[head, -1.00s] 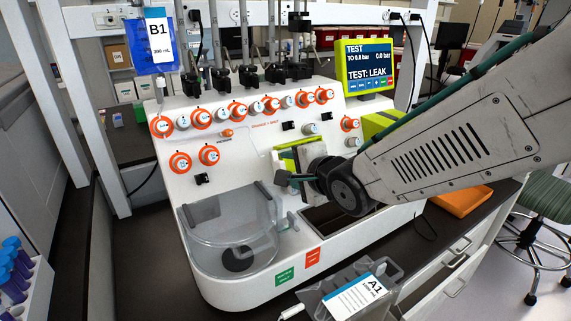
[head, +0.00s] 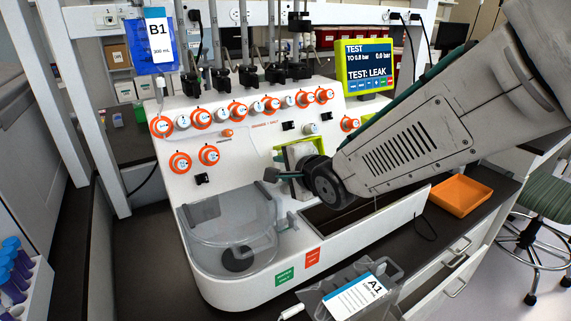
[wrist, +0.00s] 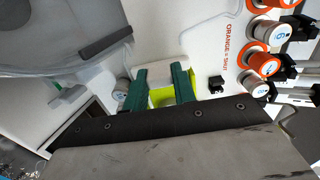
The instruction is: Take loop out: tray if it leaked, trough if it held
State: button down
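The screen (head: 364,67) on the machine (head: 235,125) reads "TEST: LEAK". My gripper (head: 284,176) is in front of the machine's lower panel. In the wrist view its two green fingers (wrist: 158,86) stand apart, with a lime-and-white piece (wrist: 160,97) between or behind them; contact is not clear. That piece shows partly in the head view (head: 287,150), mostly behind my wrist. I cannot tell whether it is the loop. An orange tray (head: 461,195) lies on the counter at the right. A dark open trough (head: 335,217) lies in the machine below my wrist.
A clear round basin (head: 232,225) is left of the trough. A blue B1 bag (head: 150,45) hangs at upper left. A pack labelled A1 (head: 357,292) lies at the front. Orange knobs (head: 201,118) line the panel. Blue-capped tubes (head: 15,255) stand at far left.

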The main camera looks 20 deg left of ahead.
jog(key=shift+s+d+r, duration=0.15)
jog(key=shift+d, duration=0.1)
jog(key=shift+s+d+r, duration=0.1)
jog(key=shift+s+d, duration=0.1)
jog(key=shift+v, duration=1.3)
jog(key=shift+s, duration=0.1)
